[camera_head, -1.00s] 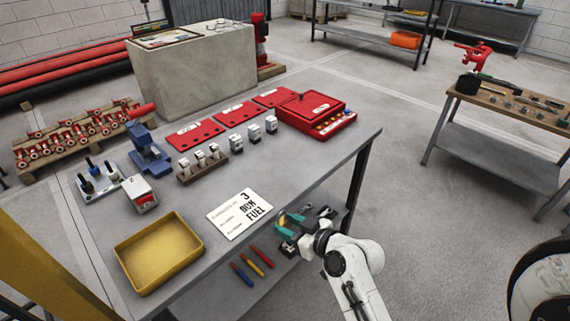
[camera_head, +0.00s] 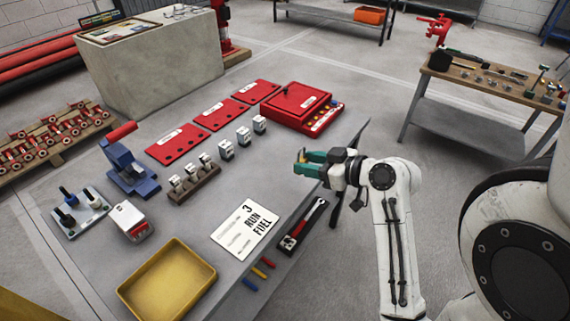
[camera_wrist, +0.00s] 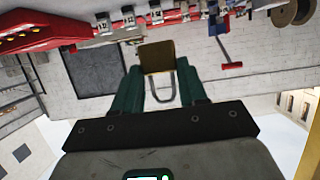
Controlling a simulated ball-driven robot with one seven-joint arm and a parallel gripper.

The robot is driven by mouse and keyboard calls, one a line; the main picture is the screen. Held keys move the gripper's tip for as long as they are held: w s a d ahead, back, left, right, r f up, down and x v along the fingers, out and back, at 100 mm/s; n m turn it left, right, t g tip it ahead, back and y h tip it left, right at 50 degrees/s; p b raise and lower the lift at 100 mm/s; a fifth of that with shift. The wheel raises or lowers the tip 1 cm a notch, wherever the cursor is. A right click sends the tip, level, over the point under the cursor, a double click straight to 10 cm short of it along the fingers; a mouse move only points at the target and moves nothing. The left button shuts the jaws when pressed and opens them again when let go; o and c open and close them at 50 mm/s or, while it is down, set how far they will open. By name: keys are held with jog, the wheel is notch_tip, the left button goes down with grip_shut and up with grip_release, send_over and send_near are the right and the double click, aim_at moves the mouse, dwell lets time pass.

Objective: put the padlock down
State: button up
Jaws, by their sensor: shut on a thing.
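A padlock with a brass-brown body (camera_wrist: 157,56) and a grey shackle sits between the green fingertips of my gripper (camera_wrist: 158,88) in the wrist view. The fingers are shut on it. In the head view my gripper (camera_head: 307,164) is held out over the right side of the grey table (camera_head: 275,180), apart from the other things on it. The padlock is mostly hidden by the fingers there, and its exact height above the table is hard to tell.
Bare tabletop lies left of my gripper. Around it are white-grey blocks (camera_head: 243,137), a red case (camera_head: 302,105), a "3 RUN FUEL" card (camera_head: 246,229), a yellow tray (camera_head: 168,282) and a blue vise-like tool (camera_head: 128,170).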

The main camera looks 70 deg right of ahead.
jog(key=w+d+f, duration=0.4)
jog(key=d+f, duration=0.1)
jog(key=w+d+f+p, duration=0.1)
jog(key=w+d+f, duration=0.1)
jog(key=w+d, duration=0.1)
jog(key=shift+d+f, duration=0.2)
jog(key=shift+f, duration=0.1)
jog(key=shift+w+d+f, duration=0.4)
jog(key=shift+d+f, duration=0.1)
jog(key=shift+f, duration=1.8)
jog(key=shift+f, duration=0.1)
jog(key=o, duration=1.1)
jog(key=v, duration=1.2)
jog(key=shift+b, duration=0.4)
